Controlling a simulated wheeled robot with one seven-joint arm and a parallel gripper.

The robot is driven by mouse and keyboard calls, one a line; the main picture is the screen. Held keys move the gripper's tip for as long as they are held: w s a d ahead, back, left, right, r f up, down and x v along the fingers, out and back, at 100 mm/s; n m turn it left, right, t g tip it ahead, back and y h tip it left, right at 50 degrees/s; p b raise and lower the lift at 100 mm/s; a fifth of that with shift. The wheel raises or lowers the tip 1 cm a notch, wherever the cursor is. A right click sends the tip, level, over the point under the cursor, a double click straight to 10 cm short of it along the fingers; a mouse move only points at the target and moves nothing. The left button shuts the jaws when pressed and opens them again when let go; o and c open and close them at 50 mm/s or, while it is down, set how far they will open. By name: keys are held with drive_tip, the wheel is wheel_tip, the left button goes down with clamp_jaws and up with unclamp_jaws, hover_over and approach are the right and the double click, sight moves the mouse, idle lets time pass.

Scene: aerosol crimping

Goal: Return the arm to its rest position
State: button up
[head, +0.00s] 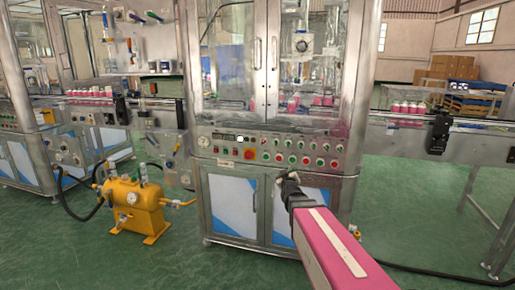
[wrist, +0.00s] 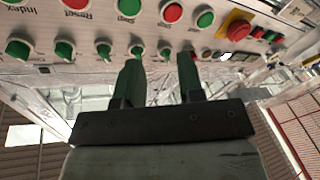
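My arm reaches in from the lower right of the head view as a pink link with a pale stripe. My gripper (head: 286,178) is small and dark there, in front of the machine just below its control panel (head: 222,152). In the wrist view my gripper (wrist: 160,62) shows two dark fingers standing apart with nothing held between them. The fingertips point at the lower row of green knobs (wrist: 104,51). I cannot tell whether they touch the panel.
The glazed crimping machine's lower cabinet (head: 232,205) stands straight ahead. A yellow pump unit (head: 135,205) with black hoses is on the floor at left. A conveyor with pink-bodied cans (head: 408,108) runs off to the right. Green floor (head: 410,215) is open at right.

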drive_tip(key=s+f+g+y, duration=0.1)
drive_tip(key=s+f+g, duration=0.4)
drive_tip(key=f, duration=0.4)
drive_tip(key=s+f+m+g, duration=0.1)
drive_tip(key=s+f+g, duration=0.3)
drive_tip(key=s, duration=0.3)
drive_tip(key=s+d+f+m+g, duration=0.1)
drive_tip(key=s+f+m+g, duration=0.1)
drive_tip(key=s+g, duration=0.3)
drive_tip(key=s+f+m+g, duration=0.2)
drive_tip(key=s+f+g, duration=0.2)
drive_tip(key=s, duration=0.5)
drive_tip(key=shift+d+f+g, duration=0.3)
drive_tip(key=shift+d+f, duration=0.1)
drive_tip(key=shift+f, duration=0.4)
